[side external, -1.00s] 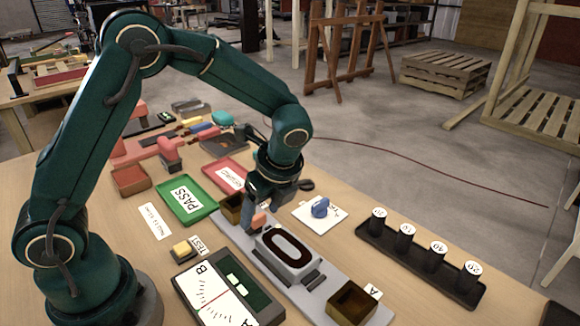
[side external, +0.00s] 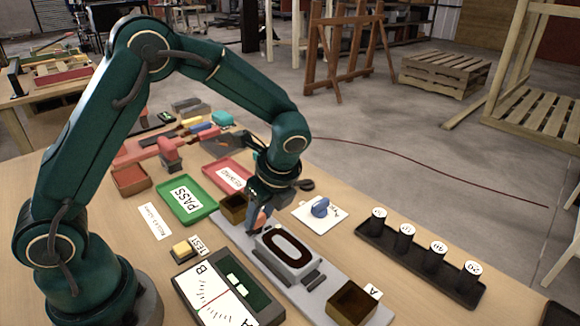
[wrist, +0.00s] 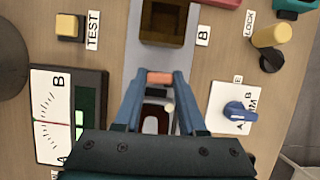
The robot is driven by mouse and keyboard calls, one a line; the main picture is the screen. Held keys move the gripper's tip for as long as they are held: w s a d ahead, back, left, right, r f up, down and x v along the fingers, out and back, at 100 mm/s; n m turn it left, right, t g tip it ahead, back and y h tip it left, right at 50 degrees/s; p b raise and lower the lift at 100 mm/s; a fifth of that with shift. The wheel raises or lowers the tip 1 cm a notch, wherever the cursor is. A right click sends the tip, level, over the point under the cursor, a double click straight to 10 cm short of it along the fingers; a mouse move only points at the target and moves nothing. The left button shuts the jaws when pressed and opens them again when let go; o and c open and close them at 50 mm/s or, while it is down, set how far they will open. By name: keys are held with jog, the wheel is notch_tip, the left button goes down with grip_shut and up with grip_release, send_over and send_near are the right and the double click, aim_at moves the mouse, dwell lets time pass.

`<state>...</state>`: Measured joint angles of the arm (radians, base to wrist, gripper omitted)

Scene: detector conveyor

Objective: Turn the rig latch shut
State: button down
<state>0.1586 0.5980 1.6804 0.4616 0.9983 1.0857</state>
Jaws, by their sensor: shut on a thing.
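The rig is a grey plate (side external: 236,237) with a pale housing (side external: 312,263) around a dark oval opening. In the wrist view the orange-pink piece (wrist: 160,77) sits between my two blue-grey fingertips. My gripper partly hides the latch in the side view, and its body covers much of the housing in the wrist view.
Open brown boxes stand at the plate's ends, one (side external: 233,208) close behind my gripper and one (side external: 352,303) at the front. A blue knob (side external: 320,208) on a white card lies to the right. A meter (side external: 228,290) and a TEST button (side external: 183,249) lie left.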

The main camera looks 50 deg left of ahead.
jog(key=n+g, duration=0.1)
jog(key=n, duration=0.3)
jog(key=shift+w+a+n+g, duration=0.15)
jog(key=shift+n+g, duration=0.15)
jog(key=shift+g, duration=0.1)
jog(key=n, duration=0.2)
jog(key=n+g+h, duration=0.1)
jog(key=n, duration=0.1)
jog(key=shift+a+h, duration=0.15)
jog(key=shift+h, duration=0.15)
jog(key=n, duration=0.2)
jog(key=n+g+h, duration=0.1)
jog(key=n, duration=0.2)
jog(key=shift+a+h, duration=0.1)
jog(key=shift+h, duration=0.2)
jog(key=shift+a+n+g+h, duration=0.1)
jog(key=shift+n+g+h, duration=0.4)
jog(key=shift+n, duration=1.3)
jog(key=shift+c, duration=2.4)
grip_release()
jog(key=shift+t, duration=0.3)
